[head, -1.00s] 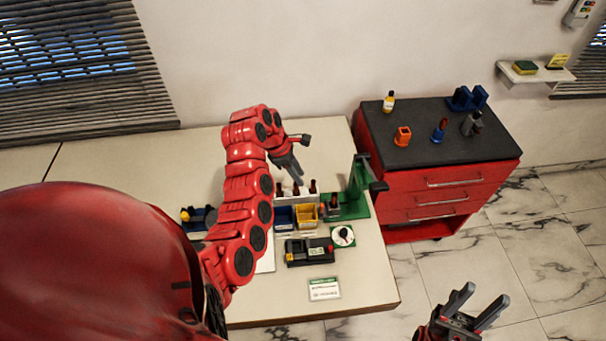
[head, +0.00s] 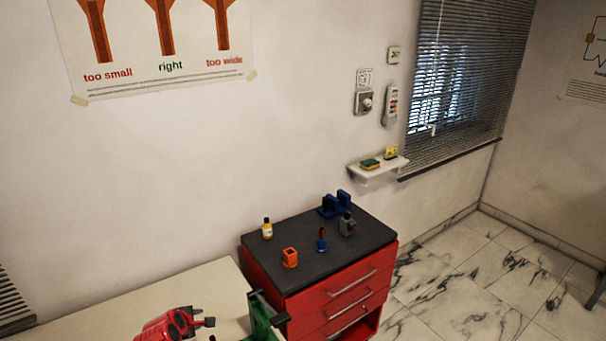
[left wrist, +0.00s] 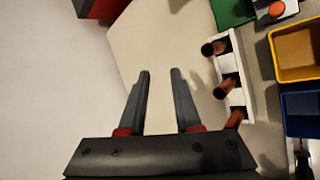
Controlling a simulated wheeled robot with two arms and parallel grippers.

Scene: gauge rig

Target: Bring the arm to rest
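My left arm shows as a red link (head: 165,328) at the bottom edge of the head view, with most of it below the frame. In the left wrist view my left gripper (left wrist: 160,72) has its two grey fingers apart, with nothing between them, over the pale table (left wrist: 145,35). A white rack (left wrist: 237,97) with several brown-red vials stands right of the fingers, apart from them. My right gripper is in neither view now.
A green stand (head: 263,318) stands at the table's right edge. Beyond it is a red drawer cabinet (head: 330,300) with small items on its dark top. A yellow bin (left wrist: 298,50) and a blue bin (left wrist: 302,108) lie right of the rack. A wall shelf (head: 370,172) holds two small items.

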